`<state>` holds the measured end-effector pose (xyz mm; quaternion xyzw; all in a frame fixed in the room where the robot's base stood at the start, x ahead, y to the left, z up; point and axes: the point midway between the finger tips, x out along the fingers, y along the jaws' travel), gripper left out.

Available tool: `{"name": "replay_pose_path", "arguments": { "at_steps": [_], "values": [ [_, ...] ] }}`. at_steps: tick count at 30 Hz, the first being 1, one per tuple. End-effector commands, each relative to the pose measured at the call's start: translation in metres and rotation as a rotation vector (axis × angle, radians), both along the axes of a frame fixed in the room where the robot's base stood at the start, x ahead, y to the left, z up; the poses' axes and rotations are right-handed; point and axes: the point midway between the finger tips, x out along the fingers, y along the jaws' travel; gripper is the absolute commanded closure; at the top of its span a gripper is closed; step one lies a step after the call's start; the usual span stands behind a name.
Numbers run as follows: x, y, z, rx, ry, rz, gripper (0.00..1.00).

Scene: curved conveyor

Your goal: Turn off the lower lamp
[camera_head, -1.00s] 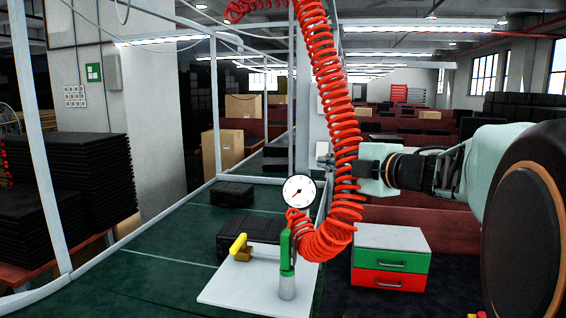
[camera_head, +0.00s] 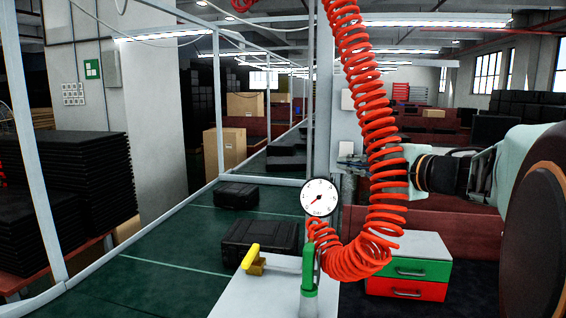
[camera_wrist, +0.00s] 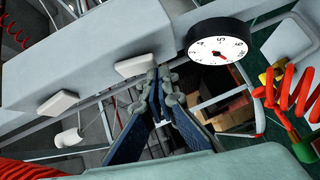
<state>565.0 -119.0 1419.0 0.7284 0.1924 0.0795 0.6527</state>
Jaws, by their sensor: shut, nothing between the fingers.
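No lamp is clearly identifiable as the lower one. Two small white switch-like boxes are fixed to a grey post in the wrist view: one (camera_wrist: 137,65) just by my fingertips, the other (camera_wrist: 58,103) farther left. A white box (camera_head: 347,99) shows on the post in the head view, above my gripper (camera_head: 352,166). In the wrist view my gripper (camera_wrist: 158,76) is shut and empty, its tips close to the nearer box; I cannot tell whether they touch. In the head view the red coiled hose (camera_head: 378,130) hides part of my wrist.
A pressure gauge (camera_head: 318,197) hangs at the post, beside the red hose. Below are a yellow-handled valve (camera_head: 251,256), black cases (camera_head: 260,236) on the green conveyor (camera_head: 150,270), and a green-and-red drawer unit (camera_head: 425,243). A bright ceiling lamp (camera_head: 430,20) hangs above.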

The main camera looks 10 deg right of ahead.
Motion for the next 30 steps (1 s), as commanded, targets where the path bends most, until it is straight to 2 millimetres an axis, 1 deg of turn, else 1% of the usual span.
{"name": "replay_pose_path", "arguments": {
  "at_steps": [11, 21, 22, 23, 30],
  "values": [
    [0.0, 0.0, -0.001, -0.001, -0.001, 0.0, 1.0],
    [0.008, -0.003, -0.013, -0.036, -0.087, 0.001, 1.0],
    [0.007, -0.003, -0.006, -0.035, -0.086, 0.0, 1.0],
    [0.007, -0.003, -0.005, -0.036, -0.085, 0.0, 1.0],
    [0.008, -0.003, -0.005, -0.035, -0.084, 0.001, 1.0]
  ]
}}
